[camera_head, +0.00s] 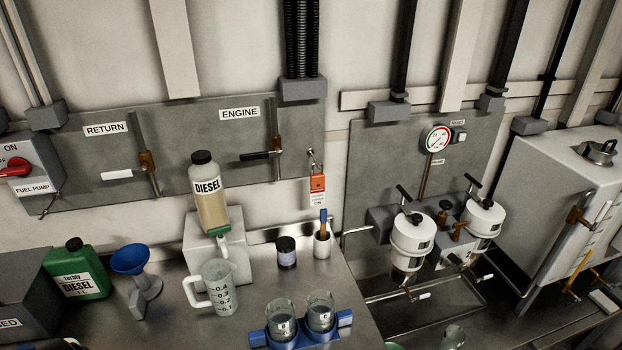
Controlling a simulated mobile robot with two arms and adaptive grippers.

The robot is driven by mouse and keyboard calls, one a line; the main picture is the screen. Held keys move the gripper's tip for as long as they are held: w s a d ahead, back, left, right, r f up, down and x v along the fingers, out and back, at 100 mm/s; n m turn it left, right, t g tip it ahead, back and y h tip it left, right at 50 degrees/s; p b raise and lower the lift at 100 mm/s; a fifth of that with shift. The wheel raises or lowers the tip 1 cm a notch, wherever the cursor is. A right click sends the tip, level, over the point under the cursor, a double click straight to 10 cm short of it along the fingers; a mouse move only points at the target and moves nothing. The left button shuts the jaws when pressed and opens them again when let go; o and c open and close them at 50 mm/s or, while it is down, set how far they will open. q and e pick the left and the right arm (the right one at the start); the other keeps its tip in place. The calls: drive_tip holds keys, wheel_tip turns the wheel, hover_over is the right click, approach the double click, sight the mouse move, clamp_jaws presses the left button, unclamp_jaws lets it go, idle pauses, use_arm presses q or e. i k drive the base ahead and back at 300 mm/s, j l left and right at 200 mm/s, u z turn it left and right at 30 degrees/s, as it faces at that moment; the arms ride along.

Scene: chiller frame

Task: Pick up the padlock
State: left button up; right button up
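The padlock (317,182) appears to be the small orange-red block hanging on the wall. Nothing touches the padlock from the front. Neither of my grippers shows in the head view.
Below the padlock, a steel bench carries a cup (322,245) with a blue-handled tool, a dark-lidded jar (286,252), a measuring jug (218,289), a DIESEL bottle (209,200) on a stand and a blue holder (298,333) with two glass beakers. Twin white filters (411,238) stand right.

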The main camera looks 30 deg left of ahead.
sight(317, 179)
drive_tip(key=i+l+u, duration=0.1)
drive_tip(key=u, duration=0.35)
drive_tip(key=l+u, duration=0.45)
drive_tip(key=i+l+u, duration=0.1)
drive_tip(key=u, duration=0.3)
drive_tip(key=k+l, duration=0.05)
